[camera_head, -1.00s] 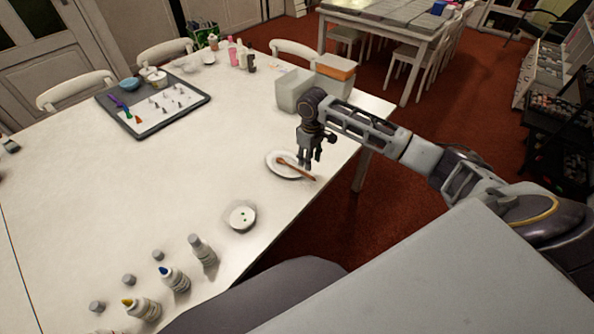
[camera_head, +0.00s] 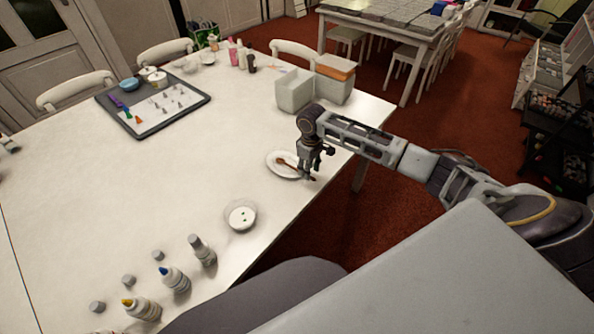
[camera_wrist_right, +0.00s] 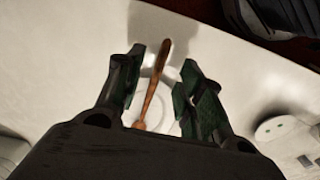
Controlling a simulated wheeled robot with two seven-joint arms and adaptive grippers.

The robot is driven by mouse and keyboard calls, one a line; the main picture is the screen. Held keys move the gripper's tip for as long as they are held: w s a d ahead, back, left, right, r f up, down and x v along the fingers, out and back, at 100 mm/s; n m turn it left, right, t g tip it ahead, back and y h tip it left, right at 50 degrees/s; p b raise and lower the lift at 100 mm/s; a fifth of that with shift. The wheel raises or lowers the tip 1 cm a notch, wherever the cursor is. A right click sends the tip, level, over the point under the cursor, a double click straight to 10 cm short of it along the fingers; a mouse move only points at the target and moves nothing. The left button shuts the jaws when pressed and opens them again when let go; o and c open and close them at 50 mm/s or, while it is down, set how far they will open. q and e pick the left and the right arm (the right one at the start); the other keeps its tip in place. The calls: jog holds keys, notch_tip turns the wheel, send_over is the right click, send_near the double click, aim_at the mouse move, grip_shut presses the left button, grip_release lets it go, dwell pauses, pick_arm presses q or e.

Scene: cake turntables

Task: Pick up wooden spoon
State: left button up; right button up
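The wooden spoon (camera_head: 287,163) lies across a white plate (camera_head: 273,165) near the table's right edge, its handle reaching past the rim. My right gripper (camera_head: 309,172) is right above the handle, pointing down. In the right wrist view the spoon (camera_wrist_right: 154,88) runs between the two open fingers of the right gripper (camera_wrist_right: 166,85), with a gap on both sides. The plate (camera_wrist_right: 166,112) shows below it there, partly hidden by the fingers. My left gripper is in neither view.
A small white dish (camera_head: 241,216) and several paint bottles (camera_head: 174,279) stand along the near edge. Pale boxes (camera_head: 295,90) stand behind the plate. A dark tray (camera_head: 204,98) lies at the far left. The middle of the white table (camera_head: 130,200) is clear.

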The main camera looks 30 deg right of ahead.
jog(key=shift+f, duration=1.65)
jog(key=shift+c, duration=0.2)
grip_shut()
